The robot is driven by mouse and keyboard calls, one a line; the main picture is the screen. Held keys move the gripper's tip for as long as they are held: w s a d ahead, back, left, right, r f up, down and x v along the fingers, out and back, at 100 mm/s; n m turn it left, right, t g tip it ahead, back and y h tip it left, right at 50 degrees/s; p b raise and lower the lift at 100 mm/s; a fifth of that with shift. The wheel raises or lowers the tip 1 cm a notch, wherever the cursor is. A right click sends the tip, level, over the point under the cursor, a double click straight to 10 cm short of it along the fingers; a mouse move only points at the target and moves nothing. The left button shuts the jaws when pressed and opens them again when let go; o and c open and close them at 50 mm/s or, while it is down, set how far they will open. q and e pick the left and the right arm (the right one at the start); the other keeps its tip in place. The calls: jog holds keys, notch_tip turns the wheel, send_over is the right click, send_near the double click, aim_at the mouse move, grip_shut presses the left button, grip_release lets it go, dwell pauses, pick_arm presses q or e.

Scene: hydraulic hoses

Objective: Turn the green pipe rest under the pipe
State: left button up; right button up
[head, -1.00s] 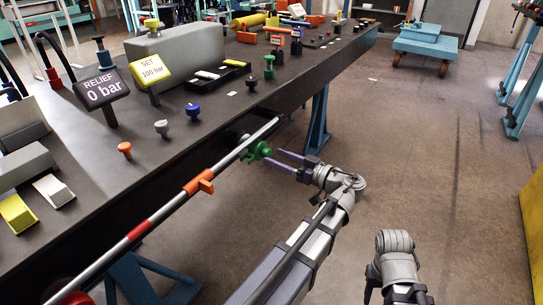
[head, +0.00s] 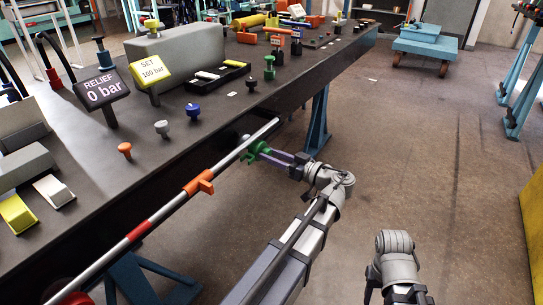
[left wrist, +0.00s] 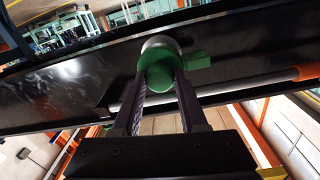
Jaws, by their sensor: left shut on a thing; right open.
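The green pipe rest (head: 252,148) is at the front side of the dark bench, close under the silver pipe (head: 228,160). My left gripper (head: 264,154) reaches it from the right, with its two fingers shut on it. In the left wrist view the green pipe rest (left wrist: 165,76) shows its round end between the fingertips of my left gripper (left wrist: 162,82), with a small green tab to the right. The pipe (left wrist: 235,88) runs behind it there. The fingers hide part of the rest. Only grey links of my right arm show at lower right; its gripper is out of view.
An orange clamp (head: 200,185) sits on the pipe to the left. The bench top (head: 190,125) carries several coloured knobs, a relief sign (head: 101,90) and a set sign (head: 152,70). The floor (head: 430,150) right of the bench is clear.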

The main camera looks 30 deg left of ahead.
pick_arm(q)
grip_shut()
jog(key=shift+m, duration=0.4)
jog(key=m, duration=1.2)
jog(key=shift+w+m+p, duration=0.1)
jog(key=shift+m+p, duration=0.2)
jog(key=shift+p, duration=0.05)
jog(key=m, duration=0.4)
dwell(0.4)
